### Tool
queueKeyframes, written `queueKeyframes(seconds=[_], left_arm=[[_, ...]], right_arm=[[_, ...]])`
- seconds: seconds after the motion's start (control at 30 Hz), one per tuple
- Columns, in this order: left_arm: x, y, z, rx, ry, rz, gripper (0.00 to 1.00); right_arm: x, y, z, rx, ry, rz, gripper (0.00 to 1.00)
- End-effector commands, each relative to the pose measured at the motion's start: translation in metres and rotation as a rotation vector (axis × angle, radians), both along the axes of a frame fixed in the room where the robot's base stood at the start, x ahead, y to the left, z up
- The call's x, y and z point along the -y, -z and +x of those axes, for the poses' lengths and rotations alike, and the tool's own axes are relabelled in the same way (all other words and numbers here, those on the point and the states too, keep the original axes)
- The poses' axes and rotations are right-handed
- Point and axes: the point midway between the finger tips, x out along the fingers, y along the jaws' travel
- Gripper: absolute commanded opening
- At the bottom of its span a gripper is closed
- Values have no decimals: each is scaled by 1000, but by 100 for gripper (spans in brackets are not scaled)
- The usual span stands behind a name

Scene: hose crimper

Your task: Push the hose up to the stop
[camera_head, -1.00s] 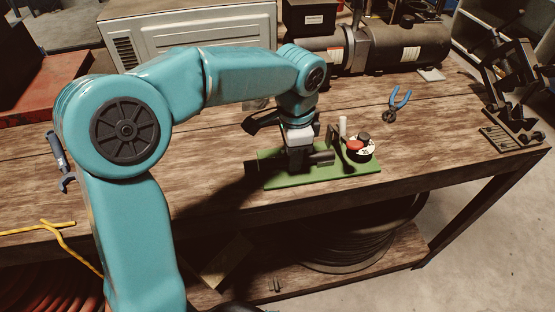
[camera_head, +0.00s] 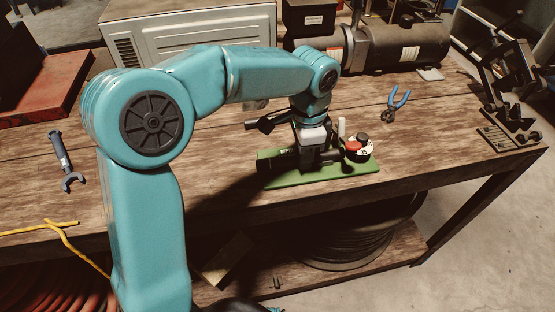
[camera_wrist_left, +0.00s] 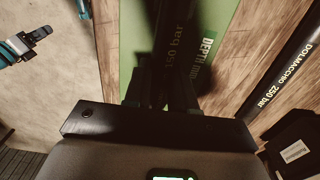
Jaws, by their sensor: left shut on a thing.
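My left gripper (camera_head: 316,165) is low over the green board (camera_head: 350,180) and shut on a black hose. The hose (camera_wrist_left: 174,45), lettered "150 bar", runs between the fingers in the left wrist view. The green board (camera_wrist_left: 215,20) there carries the words "DEPTH" and more, partly covered. In the head view a dark cylindrical piece (camera_head: 282,161) shows left of the gripper; I cannot tell whether it is hose or fixture. The stop and the hose's far end are hidden or too dark to tell. My right gripper (camera_wrist_left: 38,36) seems to show small at the left wrist view's left edge.
A red button (camera_head: 353,146) and a white dial (camera_head: 358,155) stand right of the gripper. A second black hose (camera_wrist_left: 292,70), lettered "250 bar", lies beside the board. Blue-handled pliers (camera_head: 397,103) and a wrench (camera_head: 66,162) lie on the bench (camera_head: 440,150). The bench's front right is clear.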

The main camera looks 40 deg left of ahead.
Motion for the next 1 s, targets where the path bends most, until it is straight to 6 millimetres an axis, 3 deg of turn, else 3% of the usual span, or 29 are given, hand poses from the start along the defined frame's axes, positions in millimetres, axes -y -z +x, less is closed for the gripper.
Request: queueKeyframes(seconds=[0.77,0.8,1.0], left_arm=[[5,0,5,1,0,-1,3],[5,0,5,1,0,-1,38],[4,0,5,0,0,0,98]], right_arm=[[0,-3,0,0,0,0,43],[0,-3,0,0,0,0,43],[0,-3,0,0,0,0,43]])
